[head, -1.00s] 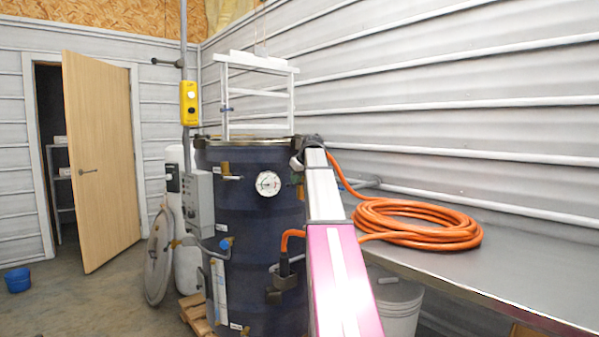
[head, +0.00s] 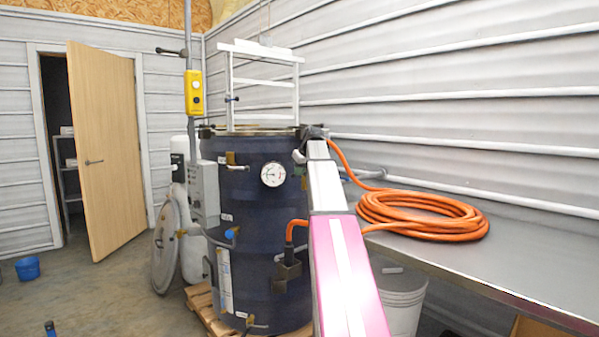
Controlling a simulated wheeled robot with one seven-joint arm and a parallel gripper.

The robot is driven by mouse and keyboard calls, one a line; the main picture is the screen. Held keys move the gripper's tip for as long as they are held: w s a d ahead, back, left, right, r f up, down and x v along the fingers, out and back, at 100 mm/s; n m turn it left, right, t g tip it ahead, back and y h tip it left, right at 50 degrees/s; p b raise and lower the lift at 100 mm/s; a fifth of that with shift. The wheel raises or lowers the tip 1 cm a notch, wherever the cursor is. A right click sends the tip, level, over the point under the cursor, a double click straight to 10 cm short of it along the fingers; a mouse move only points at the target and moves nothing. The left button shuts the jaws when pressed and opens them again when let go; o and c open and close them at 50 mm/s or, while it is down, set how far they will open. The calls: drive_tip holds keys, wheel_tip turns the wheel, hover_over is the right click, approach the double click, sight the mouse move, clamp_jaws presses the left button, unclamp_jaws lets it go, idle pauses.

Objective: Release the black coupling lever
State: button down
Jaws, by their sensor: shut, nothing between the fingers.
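An orange hose elbow (head: 295,225) meets a dark coupling fitting (head: 289,253) on the right side of the large dark blue vessel (head: 258,215). A small black bracket-like part (head: 287,275) sits just below it. Which part is the black lever is too small to tell. My pink and grey arm rises just right of the coupling and hides the vessel's right edge. Its far end, a dark joint, is near the vessel's upper right rim. My gripper's fingers cannot be made out; they appear hidden behind the arm.
A metal bench (head: 520,255) with a coiled orange hose (head: 420,214) runs along the right wall. A white bucket (head: 402,300) stands below it. A grey control box (head: 205,190) and a round lid (head: 166,248) are left of the vessel. Floor is free at left, near a blue bucket (head: 28,268).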

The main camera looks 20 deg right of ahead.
drive_tip(key=shift+w, duration=0.1)
drive_tip(key=m+h, duration=0.1)
drive_tip(key=w+m, duration=0.1)
drive_tip(key=m, duration=0.1)
drive_tip(key=shift+a+h, duration=0.4)
drive_tip(key=w+m+h, duration=0.1)
drive_tip(key=m, duration=0.1)
drive_tip(key=w+m+g+h, duration=0.1)
drive_tip(key=m+h, duration=0.1)
drive_tip(key=m, duration=0.1)
drive_tip(key=w+m+h, duration=0.1)
drive_tip(key=m, duration=0.2)
drive_tip(key=shift+w+d, duration=0.1)
drive_tip(key=shift+w, duration=0.05)
drive_tip(key=shift+s+d, duration=0.5)
drive_tip(key=shift+s, duration=0.1)
